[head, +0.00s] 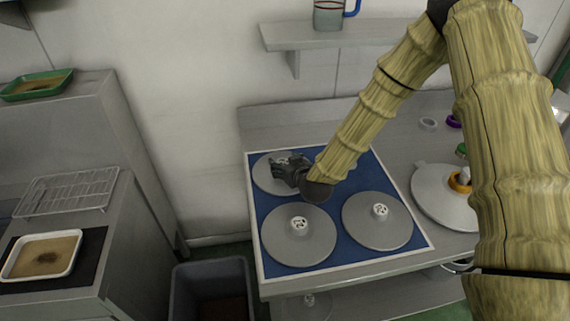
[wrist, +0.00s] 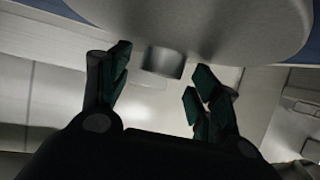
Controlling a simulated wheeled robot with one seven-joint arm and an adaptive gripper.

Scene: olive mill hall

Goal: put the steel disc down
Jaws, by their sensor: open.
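Three grey steel discs with small hubs lie on the blue mat (head: 322,258) on the steel bench: a front-left disc (head: 283,250), a front-right disc (head: 360,235) and a back-left disc (head: 262,178). My gripper (head: 285,172) is over the back-left disc and hides part of it. In the wrist view my gripper (wrist: 165,85) is open, its two fingers on either side of a short round hub (wrist: 163,62) under the disc-like plate (wrist: 215,30), with gaps between. Whether the fingers touch the hub cannot be seen in the head view.
A larger disc with an orange ring (head: 435,190) lies right of the mat. Small rings (head: 428,124) lie behind it. A shelf with a jug (head: 328,14) hangs above. A grey bin (head: 212,285) stands left of the bench. A tray (head: 42,255) and wire rack (head: 70,192) are further left.

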